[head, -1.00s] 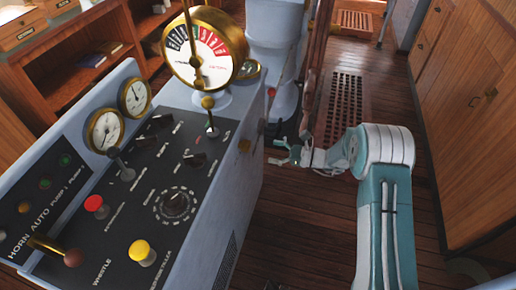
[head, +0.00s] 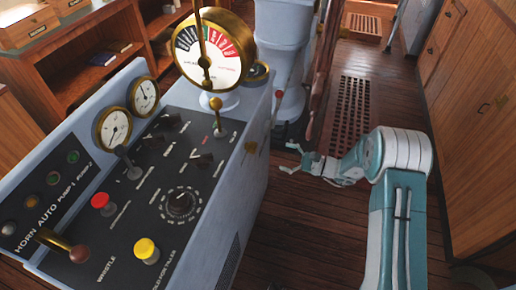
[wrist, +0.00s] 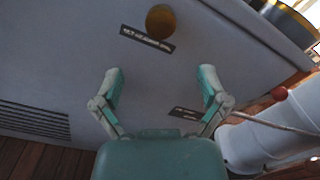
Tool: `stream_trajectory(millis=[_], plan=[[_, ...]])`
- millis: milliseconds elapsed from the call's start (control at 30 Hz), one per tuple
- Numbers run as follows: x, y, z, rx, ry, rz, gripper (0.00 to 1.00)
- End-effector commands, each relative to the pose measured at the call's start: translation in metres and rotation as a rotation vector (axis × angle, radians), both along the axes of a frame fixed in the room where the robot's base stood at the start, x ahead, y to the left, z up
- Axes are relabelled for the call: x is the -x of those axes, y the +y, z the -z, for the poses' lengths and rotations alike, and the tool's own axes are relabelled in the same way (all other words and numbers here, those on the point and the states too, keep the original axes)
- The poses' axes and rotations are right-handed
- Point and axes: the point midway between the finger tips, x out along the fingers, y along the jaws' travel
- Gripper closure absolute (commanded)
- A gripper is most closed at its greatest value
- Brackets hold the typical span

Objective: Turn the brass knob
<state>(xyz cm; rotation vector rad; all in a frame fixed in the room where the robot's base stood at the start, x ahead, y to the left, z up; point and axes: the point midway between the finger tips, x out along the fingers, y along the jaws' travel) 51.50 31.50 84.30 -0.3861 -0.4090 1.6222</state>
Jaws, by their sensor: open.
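The brass knob (wrist: 161,22) is round and sits on the grey side wall of the console, above a dark label strip, near the top of the wrist view.
The console top (head: 150,190) carries gauges, levers and coloured buttons. A second label (wrist: 184,113) is lower on the wall, and a vent grille (wrist: 35,120) is at left. A white pedestal (head: 283,60) stands behind. Wooden cabinets (head: 480,130) line the right; bare floor lies between.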

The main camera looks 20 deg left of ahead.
Motion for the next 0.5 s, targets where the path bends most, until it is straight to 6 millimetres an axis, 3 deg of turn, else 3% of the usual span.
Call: stream_trajectory(millis=[100,267,500], plan=[[0.002,0.002,0.0,-0.015,-0.112,0.012,0.07],[0.003,0.007,0.0,-0.02,-0.157,0.016,0.07],[0.006,0.045,0.0,-0.019,-0.154,0.012,0.07]])
